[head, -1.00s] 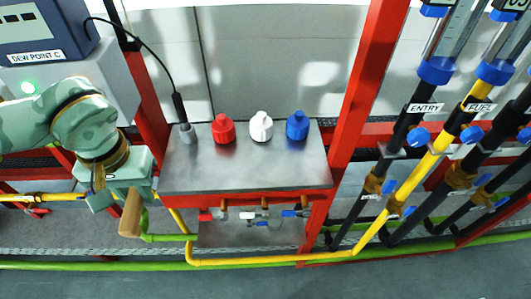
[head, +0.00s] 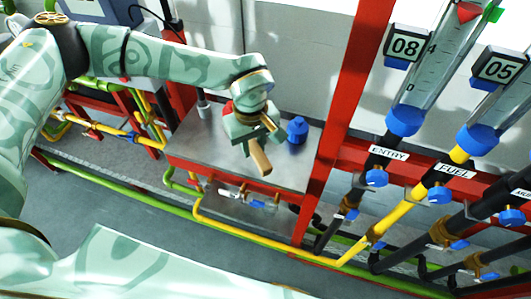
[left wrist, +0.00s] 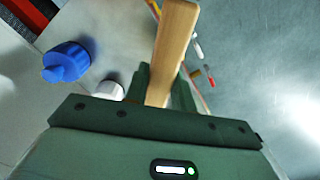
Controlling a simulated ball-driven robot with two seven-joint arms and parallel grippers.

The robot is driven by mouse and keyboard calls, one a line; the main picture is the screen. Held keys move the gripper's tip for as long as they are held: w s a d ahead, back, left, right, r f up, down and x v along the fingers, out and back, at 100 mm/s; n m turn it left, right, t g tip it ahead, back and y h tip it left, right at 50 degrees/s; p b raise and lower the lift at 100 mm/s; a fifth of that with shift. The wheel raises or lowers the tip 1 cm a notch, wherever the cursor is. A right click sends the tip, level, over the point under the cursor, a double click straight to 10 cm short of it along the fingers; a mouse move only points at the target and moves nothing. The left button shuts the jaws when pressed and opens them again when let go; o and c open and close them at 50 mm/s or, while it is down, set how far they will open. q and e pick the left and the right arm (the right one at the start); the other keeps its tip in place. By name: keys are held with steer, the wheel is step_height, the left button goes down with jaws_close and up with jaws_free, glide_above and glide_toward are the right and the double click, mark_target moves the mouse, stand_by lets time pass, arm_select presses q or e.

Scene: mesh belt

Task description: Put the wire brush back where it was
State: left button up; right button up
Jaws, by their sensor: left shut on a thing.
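My left gripper (head: 258,135) is shut on the wire brush, whose wooden handle (head: 260,158) sticks out toward the front edge of the metal bench top (head: 200,146). In the left wrist view the handle (left wrist: 176,45) rises from between the fingers (left wrist: 164,90). The gripper appears above the bench top. The brush's bristles cannot be made out. My right gripper is not in view.
A blue knob-like cap (head: 297,130) stands just right of the gripper. A white cap (left wrist: 110,90) shows in the left wrist view. A red post (head: 335,120) and labelled pipes stand right.

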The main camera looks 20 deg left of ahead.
arm_select(q)
steer(key=w+f, duration=0.1)
steer(key=w+d+f, duration=0.1)
steer(key=f, duration=0.1)
steer(key=w+f, duration=0.1)
steer(key=f, duration=0.1)
steer(key=shift+w+d, duration=0.15)
steer(key=shift+d, duration=0.2)
steer(key=f, duration=0.3)
steer(key=shift+w+d+f, duration=0.1)
steer(key=shift+w+f, duration=0.1)
steer(key=shift+f, duration=0.05)
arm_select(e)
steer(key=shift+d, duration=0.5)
arm_select(q)
steer(key=o, duration=0.5)
steer(key=shift+f, duration=0.2)
steer(key=o, duration=0.5)
steer(key=shift+c, duration=0.2)
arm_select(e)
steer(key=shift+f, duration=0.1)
arm_select(q)
steer(key=shift+r, duration=0.1)
